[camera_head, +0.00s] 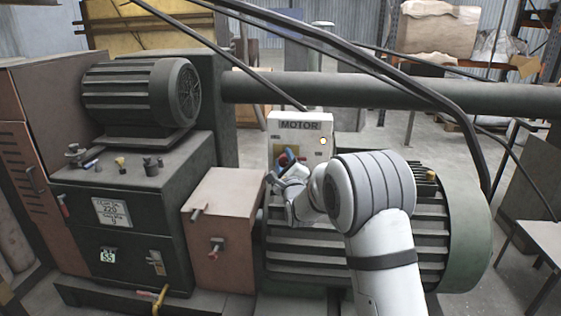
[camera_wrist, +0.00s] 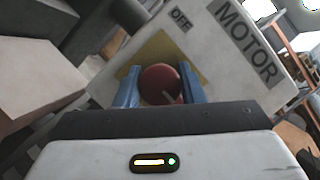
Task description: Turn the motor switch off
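The motor switch box (camera_head: 301,126) is white with a "MOTOR" label and stands among the machines in the middle of the head view. A small yellow light glows on its right side. In the wrist view the box (camera_wrist: 205,45) shows an "OFF" label above a yellow plate. The red round switch knob (camera_wrist: 162,84) sits on that plate. My gripper (camera_wrist: 157,90) has its two blue fingers on either side of the knob, with the knob between them. Whether the fingers touch the knob is not clear. In the head view my gripper (camera_head: 284,162) partly hides the red knob.
A large green ribbed motor (camera_head: 455,225) lies below and right of the box. A reddish-brown block (camera_head: 222,205) is just left of my gripper. A thick dark pipe (camera_head: 400,92) runs behind the box, and dark cables (camera_head: 440,97) hang above my arm.

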